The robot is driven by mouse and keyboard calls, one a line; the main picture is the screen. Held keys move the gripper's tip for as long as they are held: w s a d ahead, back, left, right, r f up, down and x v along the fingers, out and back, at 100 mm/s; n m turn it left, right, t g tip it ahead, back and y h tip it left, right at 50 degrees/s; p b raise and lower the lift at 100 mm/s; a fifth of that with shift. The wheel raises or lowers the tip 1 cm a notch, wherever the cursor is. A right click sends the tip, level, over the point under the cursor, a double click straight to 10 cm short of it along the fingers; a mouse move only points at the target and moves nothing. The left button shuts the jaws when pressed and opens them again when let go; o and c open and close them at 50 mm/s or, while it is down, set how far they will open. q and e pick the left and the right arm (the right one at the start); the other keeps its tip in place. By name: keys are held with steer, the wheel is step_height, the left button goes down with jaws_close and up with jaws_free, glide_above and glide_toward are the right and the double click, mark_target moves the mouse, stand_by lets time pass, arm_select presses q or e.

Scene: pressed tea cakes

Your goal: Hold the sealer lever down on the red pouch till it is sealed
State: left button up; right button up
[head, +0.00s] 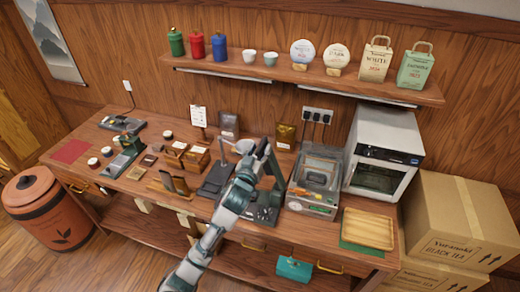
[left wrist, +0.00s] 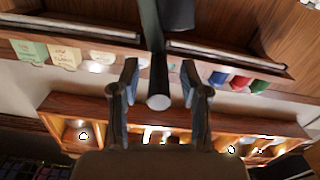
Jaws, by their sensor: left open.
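My left gripper (head: 258,153) is over the middle of the bench, among the dark-green stands. In the left wrist view its two fingers (left wrist: 159,95) are apart, with a pale round-ended bar (left wrist: 158,102) showing between them; I cannot tell whether they touch it. I cannot tell if this bar is the sealer lever. A machine with a clear lid (head: 318,172) stands just right of the gripper. A small dark device (head: 121,123) lies at the back left. I cannot make out the red pouch for certain. My right gripper is in neither view.
A white oven (head: 382,150) and a wooden tray (head: 368,229) stand at the right. Small wooden boxes (head: 186,157) and a green-topped device (head: 123,157) are left of my arm. A red mat (head: 71,151) lies at the far left. A shelf (head: 300,76) runs above.

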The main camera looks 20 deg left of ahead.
arm_select(q)
steer(key=shift+w, duration=0.1)
jaws_close()
steer(key=shift+a, duration=0.1)
steer(key=a+f+n, duration=0.6)
steer(key=a+f, duration=0.1)
steer(key=a, duration=0.4)
steer(key=a+f+n+b, duration=0.4)
steer(key=f+n, duration=0.4)
steer(key=f, duration=0.6)
steer(key=shift+w+a+f+b, duration=0.25)
steer(key=shift+a+b, duration=0.1)
steer(key=shift+a, duration=0.35)
steer(key=shift+f, duration=0.15)
